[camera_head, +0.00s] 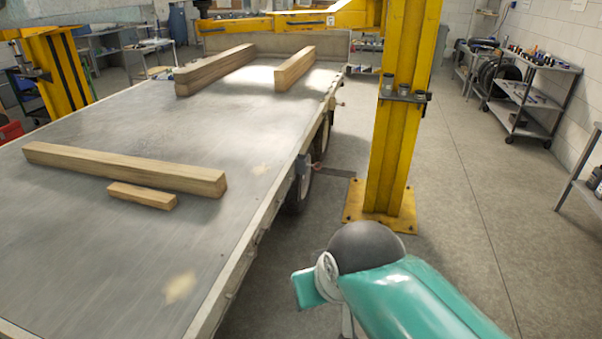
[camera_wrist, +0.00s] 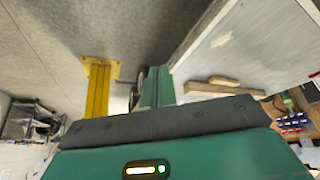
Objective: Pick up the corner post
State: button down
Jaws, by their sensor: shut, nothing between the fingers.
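Separate timbers lie flat on the grey trailer deck (camera_head: 105,235); none is marked, so I cannot tell which is the corner post. A short timber (camera_head: 141,195) lies close in front of a long timber (camera_head: 125,168). Two more, a thick timber (camera_head: 215,69) and a thinner timber (camera_head: 295,68), lie at the far end. In the wrist view timber (camera_wrist: 208,90) shows on the deck, partly hidden by my gripper. My gripper (camera_wrist: 160,122) fills the bottom of that view, shut and empty, apart from the timbers. My teal arm is right of the trailer in the head view.
A yellow lift column (camera_head: 398,110) with a floor plate stands right of the trailer, beyond my arm. Another yellow column (camera_head: 55,70) stands on the left. A shelf cart (camera_head: 525,95) is by the right wall. The floor (camera_head: 470,220) between is clear.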

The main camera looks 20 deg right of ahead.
jog(key=shift+d, duration=0.1)
jog(key=c, duration=2.2)
grip_release()
jog(key=c, duration=1.1)
grip_release()
jog(key=c, duration=0.3)
jog(key=shift+a, duration=0.3)
